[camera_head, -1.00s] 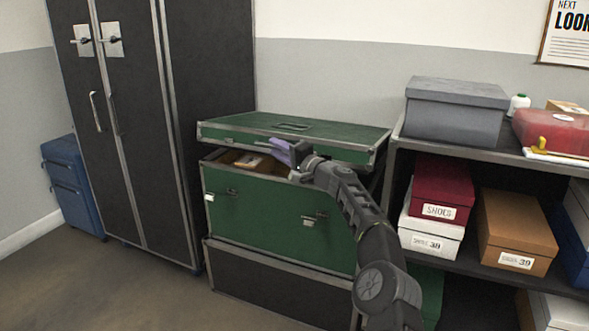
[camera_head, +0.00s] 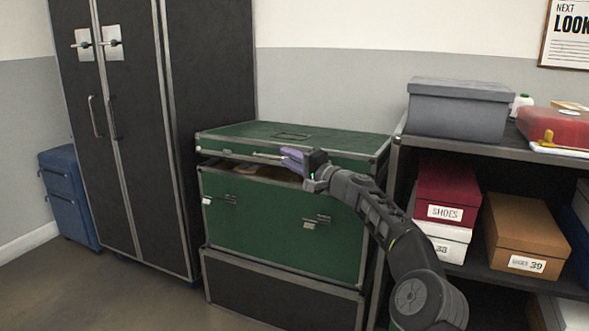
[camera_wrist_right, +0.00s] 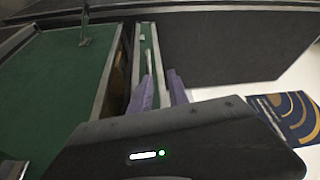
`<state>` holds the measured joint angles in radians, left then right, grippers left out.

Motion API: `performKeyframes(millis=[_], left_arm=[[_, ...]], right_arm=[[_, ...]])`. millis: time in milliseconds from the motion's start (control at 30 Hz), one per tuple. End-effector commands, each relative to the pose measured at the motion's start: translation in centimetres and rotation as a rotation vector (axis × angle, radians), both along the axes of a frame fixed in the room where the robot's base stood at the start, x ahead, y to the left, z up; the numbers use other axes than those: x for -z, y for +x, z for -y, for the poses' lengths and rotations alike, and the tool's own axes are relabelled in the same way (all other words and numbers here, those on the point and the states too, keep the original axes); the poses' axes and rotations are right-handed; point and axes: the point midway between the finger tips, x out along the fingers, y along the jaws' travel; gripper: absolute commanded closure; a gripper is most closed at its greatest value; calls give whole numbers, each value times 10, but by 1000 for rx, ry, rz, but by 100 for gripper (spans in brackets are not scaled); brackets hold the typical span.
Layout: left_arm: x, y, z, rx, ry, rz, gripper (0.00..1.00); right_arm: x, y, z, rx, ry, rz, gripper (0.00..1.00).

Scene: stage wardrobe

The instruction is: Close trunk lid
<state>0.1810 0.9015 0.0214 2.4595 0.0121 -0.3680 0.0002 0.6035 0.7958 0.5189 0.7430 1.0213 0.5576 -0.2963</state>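The green trunk (camera_head: 270,220) with metal edges stands against the wall on a dark case. Its lid (camera_head: 250,137) hangs low over the body, nearly level, with a narrow dark gap at the front. Through the gap a bit of brownish contents shows; the rest is hidden. My left gripper is not in view.
A shelf (camera_head: 470,150) with shoe boxes and a grey box (camera_head: 458,110) stands close on the right, beside my right arm. A tall dark wardrobe case (camera_head: 210,100) stands at the left, with a blue suitcase (camera_head: 68,195) beyond it. The floor in front is clear.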

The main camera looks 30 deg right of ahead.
Motion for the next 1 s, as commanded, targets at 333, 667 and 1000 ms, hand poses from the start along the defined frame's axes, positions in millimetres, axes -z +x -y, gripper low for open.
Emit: performKeyframes(millis=[333,667,1000], left_arm=[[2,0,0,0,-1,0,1],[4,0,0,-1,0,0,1],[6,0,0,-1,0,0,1]], right_arm=[[5,-19,6,-1,-2,0,79],[6,-19,6,-2,-2,0,79],[5,-19,6,-3,-3,-1,79]])
